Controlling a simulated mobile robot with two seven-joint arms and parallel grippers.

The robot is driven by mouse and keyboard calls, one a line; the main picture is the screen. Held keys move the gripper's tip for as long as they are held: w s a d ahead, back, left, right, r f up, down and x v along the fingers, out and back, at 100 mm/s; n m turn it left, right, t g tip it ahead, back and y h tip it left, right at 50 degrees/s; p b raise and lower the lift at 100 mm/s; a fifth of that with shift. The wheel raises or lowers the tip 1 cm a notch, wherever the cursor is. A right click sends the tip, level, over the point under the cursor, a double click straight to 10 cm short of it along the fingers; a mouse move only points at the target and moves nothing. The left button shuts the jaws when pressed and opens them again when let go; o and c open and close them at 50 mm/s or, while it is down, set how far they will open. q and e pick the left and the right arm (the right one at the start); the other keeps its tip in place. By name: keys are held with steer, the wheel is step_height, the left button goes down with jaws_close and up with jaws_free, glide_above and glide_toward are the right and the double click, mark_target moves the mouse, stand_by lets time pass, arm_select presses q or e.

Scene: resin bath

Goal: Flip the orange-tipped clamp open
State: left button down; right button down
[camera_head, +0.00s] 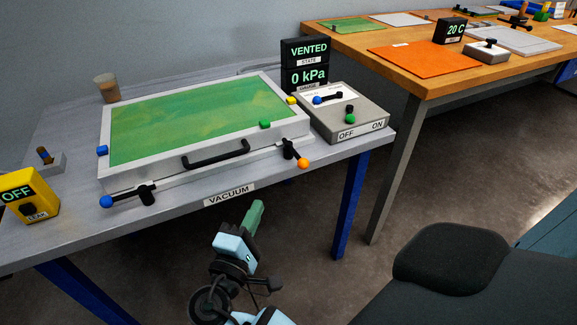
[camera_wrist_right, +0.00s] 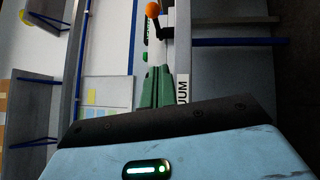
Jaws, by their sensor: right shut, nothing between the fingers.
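The orange-tipped clamp (camera_head: 290,151) sits at the front right of the white-framed box (camera_head: 152,177) with a green window. Its short black lever slants out and down to the right, ending in an orange ball. It also shows at the top of the right wrist view (camera_wrist_right: 162,27). My right gripper (camera_head: 256,208) is in front of the table's front edge, below and left of the clamp in the head view, apart from it. Its green fingers (camera_wrist_right: 156,88) are shut and empty, pointing toward the clamp's side. My left gripper is out of view.
A blue-tipped clamp (camera_head: 143,196) is at the box's front left; a black handle (camera_head: 216,153) lies between the clamps. A switch box (camera_head: 345,115) stands right of the box, a yellow LEAK box (camera_head: 30,196) at left. A black seat (camera_head: 450,270) is at lower right.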

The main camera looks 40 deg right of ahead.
mark_target(272, 175)
steer(key=x, duration=1)
steer(key=shift+d+p, duration=0.15)
steer(key=shift+p, duration=0.25)
steer(key=shift+s+d+r+p, duration=0.15)
steer(key=shift+d, duration=0.4)
steer(key=shift+s+d+r+p, duration=0.1)
steer(key=shift+s+d+p, duration=0.1)
steer(key=shift+d, duration=0.35)
steer(key=shift+s+d+r, duration=0.1)
steer(key=shift+s+d, duration=0.05)
steer(key=shift+d, duration=0.55)
